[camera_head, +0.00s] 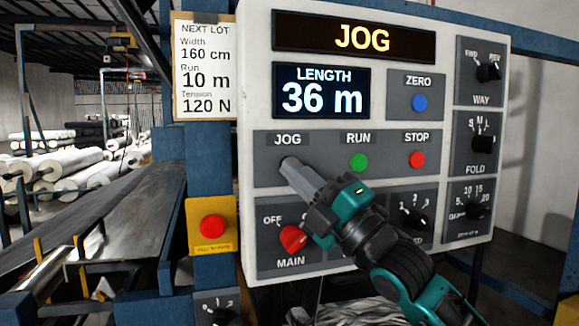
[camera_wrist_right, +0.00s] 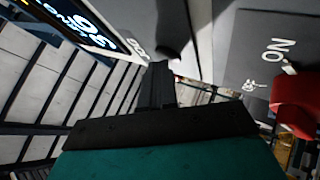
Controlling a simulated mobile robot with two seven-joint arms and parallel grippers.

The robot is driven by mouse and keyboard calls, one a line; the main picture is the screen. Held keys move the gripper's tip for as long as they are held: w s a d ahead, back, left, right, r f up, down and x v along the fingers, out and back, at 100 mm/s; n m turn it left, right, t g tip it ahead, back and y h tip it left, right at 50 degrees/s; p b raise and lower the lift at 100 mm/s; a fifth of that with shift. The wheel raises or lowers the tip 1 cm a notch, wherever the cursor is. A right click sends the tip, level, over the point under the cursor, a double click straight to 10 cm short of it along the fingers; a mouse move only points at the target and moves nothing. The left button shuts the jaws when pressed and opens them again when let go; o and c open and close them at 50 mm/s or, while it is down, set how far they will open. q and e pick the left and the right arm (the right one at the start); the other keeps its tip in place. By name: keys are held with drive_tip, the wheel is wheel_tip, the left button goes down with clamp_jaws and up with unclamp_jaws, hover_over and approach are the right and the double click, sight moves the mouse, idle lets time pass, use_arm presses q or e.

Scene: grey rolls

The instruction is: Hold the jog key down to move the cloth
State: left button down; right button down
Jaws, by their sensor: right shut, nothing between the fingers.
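The control panel (camera_head: 380,120) fills the right half of the head view. Its top display (camera_head: 362,38) reads JOG in yellow, and the length display (camera_head: 321,91) reads 36 m. My right gripper (camera_head: 289,164) is shut and empty, with its fingertips at the spot under the JOG label (camera_head: 287,140). The fingertips cover the jog key in the head view. In the right wrist view the shut fingers (camera_wrist_right: 158,72) point at a dark round part beside the JOG lettering; I cannot tell how far it is pressed. My left gripper is not in view.
The green RUN button (camera_head: 358,162) and red STOP button (camera_head: 417,159) are right of the fingertips. The red MAIN knob (camera_head: 292,238) lies just below my gripper. A red emergency button (camera_head: 212,227) sits left of the panel. A lot card (camera_head: 205,70) reads 10 m.

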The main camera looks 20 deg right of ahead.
drive_tip(key=shift+s, duration=0.8)
drive_tip(key=s, duration=0.5)
drive_tip(key=shift+d, duration=0.15)
idle(0.4)
